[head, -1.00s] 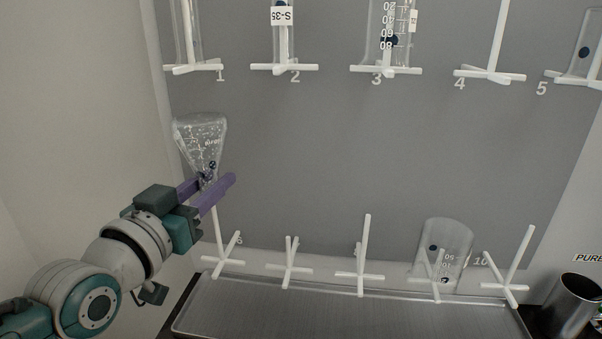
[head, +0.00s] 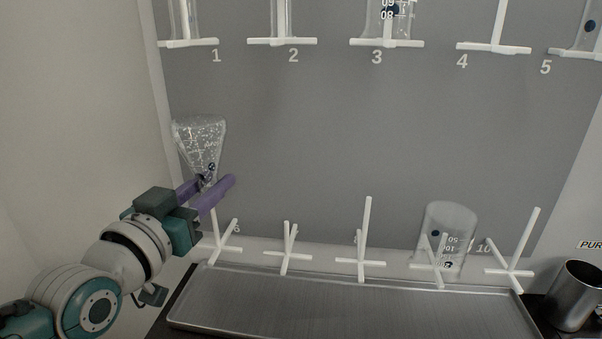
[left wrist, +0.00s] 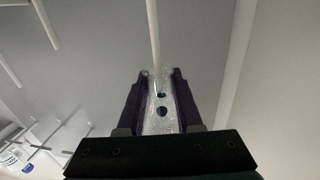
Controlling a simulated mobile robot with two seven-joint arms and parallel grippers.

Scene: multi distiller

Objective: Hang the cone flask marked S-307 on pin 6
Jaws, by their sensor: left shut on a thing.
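The clear cone flask (head: 200,145) is upside down, its wide base up and its neck down, above pin 6 in the head view. My left gripper (head: 208,187) is shut on its neck. In the left wrist view the flask (left wrist: 161,110) shows between the purple fingers (left wrist: 160,98). Pin 6 (head: 215,240) is a white peg with a crossed base at the lower left of the board. Its upright tip lies just below or behind the fingers; whether it is inside the neck I cannot tell. The S-307 mark is not readable. My right gripper is out of view.
A metal drip tray (head: 340,310) lies below the lower pins. The lower pins right of pin 6 are bare, except one holding an inverted beaker (head: 447,235). Glassware hangs on several upper pins. A steel cup (head: 575,295) stands at the right.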

